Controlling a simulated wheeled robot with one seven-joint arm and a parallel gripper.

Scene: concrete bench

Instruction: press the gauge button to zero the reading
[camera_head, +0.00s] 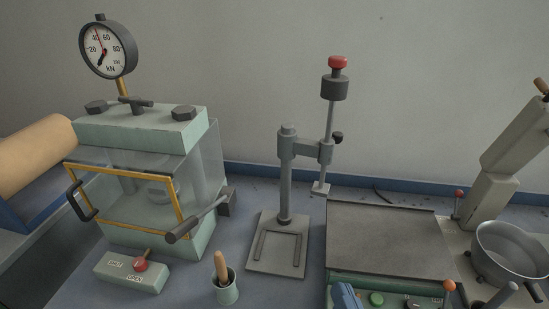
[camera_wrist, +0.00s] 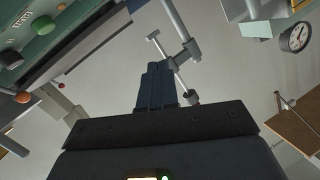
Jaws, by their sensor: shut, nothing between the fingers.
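The round gauge (camera_head: 108,48) with a white kN dial stands on a brass stem above the pale green press at the left. A dark stub button (camera_head: 100,17) sits on its top rim. The black needle points down and left; a thin red hand is near the top. The gauge also shows in the wrist view (camera_wrist: 296,37), tilted, far off to the upper right. My gripper (camera_wrist: 158,68) is shut and empty, with its fingers together. Its blue fingers show in the head view (camera_head: 346,295) at the bottom edge, over the control panel and far from the gauge.
The press (camera_head: 140,130) has a glass door with a yellow frame. A stand with a red-topped rod (camera_head: 338,62) rises between gripper and gauge. A panel with a green button (camera_head: 376,299) is beside the gripper. A small pot (camera_head: 227,292) and metal bowl (camera_head: 510,250) stand nearby.

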